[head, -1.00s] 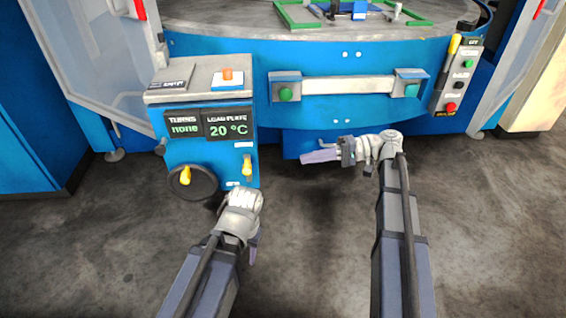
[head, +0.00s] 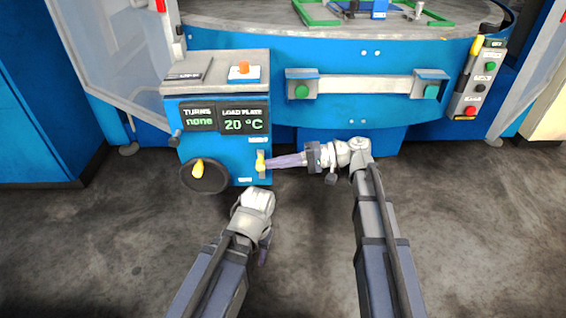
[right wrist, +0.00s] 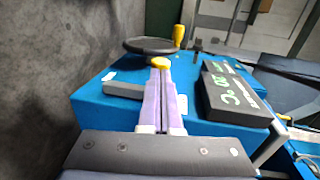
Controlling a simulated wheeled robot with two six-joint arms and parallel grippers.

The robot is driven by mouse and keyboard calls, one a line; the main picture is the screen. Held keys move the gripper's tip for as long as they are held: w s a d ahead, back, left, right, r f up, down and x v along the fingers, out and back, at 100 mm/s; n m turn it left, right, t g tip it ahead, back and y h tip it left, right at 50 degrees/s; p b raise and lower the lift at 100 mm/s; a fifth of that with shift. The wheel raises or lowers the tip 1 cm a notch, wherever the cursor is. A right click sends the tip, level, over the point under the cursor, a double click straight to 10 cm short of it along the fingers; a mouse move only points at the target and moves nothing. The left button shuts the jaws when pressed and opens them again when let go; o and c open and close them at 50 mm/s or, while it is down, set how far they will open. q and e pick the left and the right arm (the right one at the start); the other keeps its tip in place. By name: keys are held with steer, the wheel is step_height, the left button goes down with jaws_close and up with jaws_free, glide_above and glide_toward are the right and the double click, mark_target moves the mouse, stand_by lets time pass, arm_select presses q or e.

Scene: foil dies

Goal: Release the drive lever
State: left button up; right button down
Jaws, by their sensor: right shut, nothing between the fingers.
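A small lever with a yellow knob (head: 260,161) sits on the right part of the blue control box's front. The same yellow knob (right wrist: 160,63) shows in the right wrist view just beyond my fingertips. I take it as the drive lever, though no label on it is readable. My right gripper (head: 270,162) is shut and empty, reaching in from the right with its purple fingertips at the knob. They touch it or nearly do; I cannot tell which. My left gripper (head: 264,254) hangs low in front of the box, its fingers mostly hidden by its wrist.
The blue control box (head: 224,150) carries a black handwheel (head: 205,187) with a yellow handle and a display reading "TURNS none" and "LOAD PLATE 20 °C". A drawer-like grey handle bar (head: 365,85) and a button panel (head: 478,80) are to the right. The floor is clear.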

mark_target(258, 162)
steer(key=a+h+p, duration=0.1)
steer(key=h+p, duration=0.1)
steer(key=p, duration=0.1)
steer(key=a+r+h+p, duration=0.1)
steer(key=a+p, duration=0.1)
steer(key=p, duration=0.2)
steer(key=a+h+p, duration=0.1)
steer(key=h+p, duration=0.1)
steer(key=p, duration=0.2)
steer(key=shift+a+r+h, duration=0.3)
steer(key=shift+a+r, duration=0.05)
steer(key=shift+r, duration=0.05)
steer(key=shift+a+f+p, duration=0.1)
steer(key=shift+a+p, duration=0.1)
steer(key=shift+p, duration=0.25)
steer(key=shift+a+f+h, duration=0.2)
steer(key=shift+h, duration=0.1)
steer(key=shift+a+f, duration=0.15)
steer(key=shift+a, duration=0.35)
